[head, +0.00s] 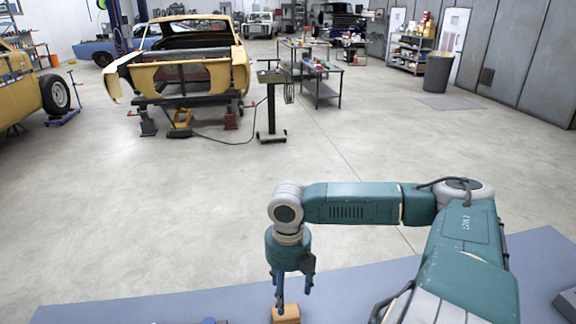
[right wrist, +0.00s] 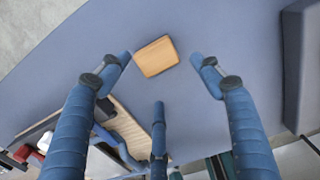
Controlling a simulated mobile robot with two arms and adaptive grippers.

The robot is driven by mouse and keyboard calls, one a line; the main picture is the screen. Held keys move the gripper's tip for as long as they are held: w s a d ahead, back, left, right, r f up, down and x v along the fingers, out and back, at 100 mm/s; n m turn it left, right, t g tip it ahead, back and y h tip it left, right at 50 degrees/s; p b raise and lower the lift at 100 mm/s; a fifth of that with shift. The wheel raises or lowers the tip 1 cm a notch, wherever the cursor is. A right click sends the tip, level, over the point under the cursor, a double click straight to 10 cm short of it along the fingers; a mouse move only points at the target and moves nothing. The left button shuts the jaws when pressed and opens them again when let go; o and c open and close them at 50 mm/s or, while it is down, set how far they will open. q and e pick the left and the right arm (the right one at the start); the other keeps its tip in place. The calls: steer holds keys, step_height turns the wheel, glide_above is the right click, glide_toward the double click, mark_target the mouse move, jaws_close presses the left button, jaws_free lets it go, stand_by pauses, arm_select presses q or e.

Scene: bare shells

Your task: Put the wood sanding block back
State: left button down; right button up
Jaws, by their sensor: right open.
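The wood sanding block (head: 286,314) is a small tan block on a blue-grey surface (head: 180,306), at the bottom edge of the head view. In the right wrist view the block (right wrist: 156,56) lies between and slightly beyond the spread fingertips, with a visible gap on each side. My right gripper (head: 292,290) points down over the block in the head view. It also shows in the right wrist view (right wrist: 161,66), open and empty. My left gripper is in neither view.
A dark grey object (head: 566,303) sits at the right of the surface. In the right wrist view, a wooden board (right wrist: 130,122) and red and white items (right wrist: 28,156) show at lower left. Bare floor (head: 180,220) lies beyond; a yellow car shell (head: 188,75) stands far off.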

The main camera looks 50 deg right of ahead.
step_height(320, 180, up, 3)
steer(key=shift+f, duration=0.2)
stand_by(0.5)
